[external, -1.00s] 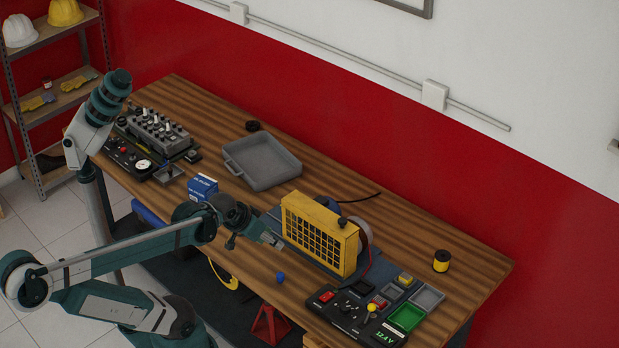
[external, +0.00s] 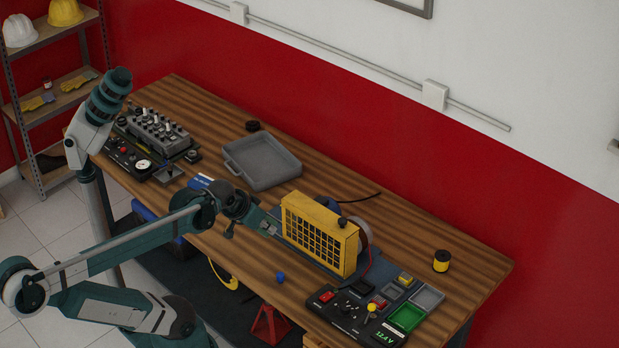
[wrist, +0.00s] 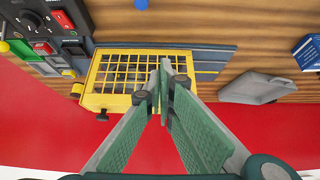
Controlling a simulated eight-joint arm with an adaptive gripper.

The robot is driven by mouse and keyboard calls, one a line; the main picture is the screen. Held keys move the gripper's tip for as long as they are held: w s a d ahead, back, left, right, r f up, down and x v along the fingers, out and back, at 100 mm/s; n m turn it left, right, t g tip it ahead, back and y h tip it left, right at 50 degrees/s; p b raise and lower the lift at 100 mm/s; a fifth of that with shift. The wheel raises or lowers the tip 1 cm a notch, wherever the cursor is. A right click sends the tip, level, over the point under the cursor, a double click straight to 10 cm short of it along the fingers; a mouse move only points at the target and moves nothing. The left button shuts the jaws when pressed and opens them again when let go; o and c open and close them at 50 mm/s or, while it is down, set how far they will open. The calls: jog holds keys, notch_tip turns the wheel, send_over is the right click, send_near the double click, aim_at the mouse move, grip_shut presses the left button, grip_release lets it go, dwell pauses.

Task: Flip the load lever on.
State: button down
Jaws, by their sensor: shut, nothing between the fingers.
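A black control panel (external: 340,312) lies at the near right end of the bench, with a red rocker switch (external: 326,296) and a lit green readout (external: 387,338). A lever with a round yellow knob (external: 371,307) stands on it; I take it to be the load lever. Its yellow knob also shows at the left edge of the wrist view (wrist: 4,46). Whether it is on or off cannot be told. My gripper (wrist: 163,66) is shut and empty, over the yellow-caged engine unit (wrist: 118,98) in the wrist view. In the external view it is left of the cage, well apart from the panel.
The yellow cage (external: 318,235) stands between my gripper and the panel. A blue ball (external: 280,277) lies near the front edge. A larger grey tray (external: 262,166) is behind.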

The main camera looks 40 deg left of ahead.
notch_tip(320, 180, up, 5)
jog(key=w+d+r+n+g+h+p, duration=0.1)
jog(key=w+d+r+n+g+p, duration=0.15)
jog(key=w+d+p, duration=0.55)
jog(key=w+d+r+n+g+h+p, duration=0.1)
jog(key=w+d+n+g+p, duration=0.4)
jog(key=d, duration=0.6)
jog(key=w+d+f+p, duration=0.1)
jog(key=d+f+p, duration=0.3)
jog(key=d+p, duration=0.6)
jog(key=shift+n+g, duration=0.35)
jog(key=shift+g, duration=0.2)
jog(key=shift+w+d+b+x, duration=0.15)
jog(key=shift+b+x, duration=0.25)
jog(key=shift+x, duration=0.5)
jog(key=shift+w+d+b+x, duration=0.15)
jog(key=shift+b+x, duration=0.25)
jog(key=shift+x, duration=0.55)
jog(key=shift+w+d+b+x, duration=0.1)
jog(key=shift+b+x, duration=0.3)
jog(key=shift+x, duration=0.5)
jog(key=shift+s+f, duration=0.1)
